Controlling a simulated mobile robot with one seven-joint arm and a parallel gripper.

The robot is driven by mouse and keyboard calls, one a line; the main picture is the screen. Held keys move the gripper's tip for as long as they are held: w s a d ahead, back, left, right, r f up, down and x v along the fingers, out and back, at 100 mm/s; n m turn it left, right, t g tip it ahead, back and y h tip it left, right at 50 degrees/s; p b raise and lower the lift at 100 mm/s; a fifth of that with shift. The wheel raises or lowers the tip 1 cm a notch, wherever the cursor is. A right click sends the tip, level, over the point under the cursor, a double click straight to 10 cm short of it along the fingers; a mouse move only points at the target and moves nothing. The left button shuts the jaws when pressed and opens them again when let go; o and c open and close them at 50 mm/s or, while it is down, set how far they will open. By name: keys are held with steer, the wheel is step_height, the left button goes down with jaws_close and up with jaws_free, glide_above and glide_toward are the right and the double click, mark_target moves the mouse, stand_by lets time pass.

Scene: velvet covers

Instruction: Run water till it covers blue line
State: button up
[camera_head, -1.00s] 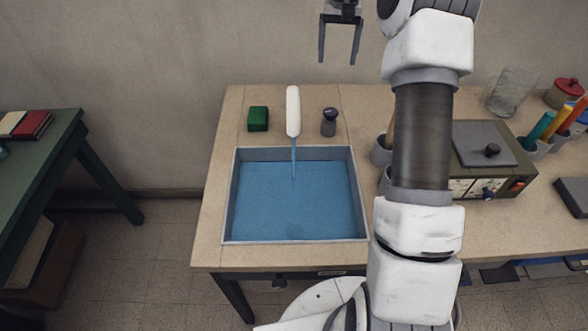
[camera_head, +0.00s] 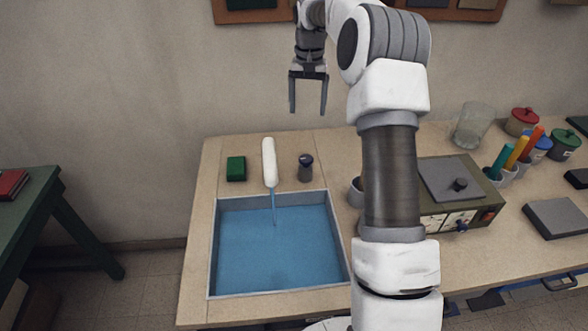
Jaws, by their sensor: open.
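A sink basin (camera_head: 213,250) with a grey rim is set into the worktop and holds blue water (camera_head: 275,252). A white spout (camera_head: 269,163) stands at its back edge, and a thin blue stream (camera_head: 274,206) falls from it into the water. A small dark-topped grey knob (camera_head: 305,168) stands right of the spout. No blue line can be made out on the walls. My gripper (camera_head: 308,110) is open and empty, pointing down, and appears above the spout and knob in the picture, apart from both.
A green block (camera_head: 236,168) lies left of the spout. My arm hides part of the worktop (camera_head: 500,240) right of the basin. Beyond it are a grey-topped box (camera_head: 452,180), a glass jar (camera_head: 473,125), cups with coloured sticks and lidded pots. A green table (camera_head: 62,215) stands far left.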

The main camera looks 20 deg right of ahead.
mark_target(306, 158)
step_height(306, 158, down, 17)
steer(key=m+p, duration=0.3)
steer(key=p, duration=0.4)
steer(key=shift+s, duration=0.1)
steer(key=shift+c, duration=0.3)
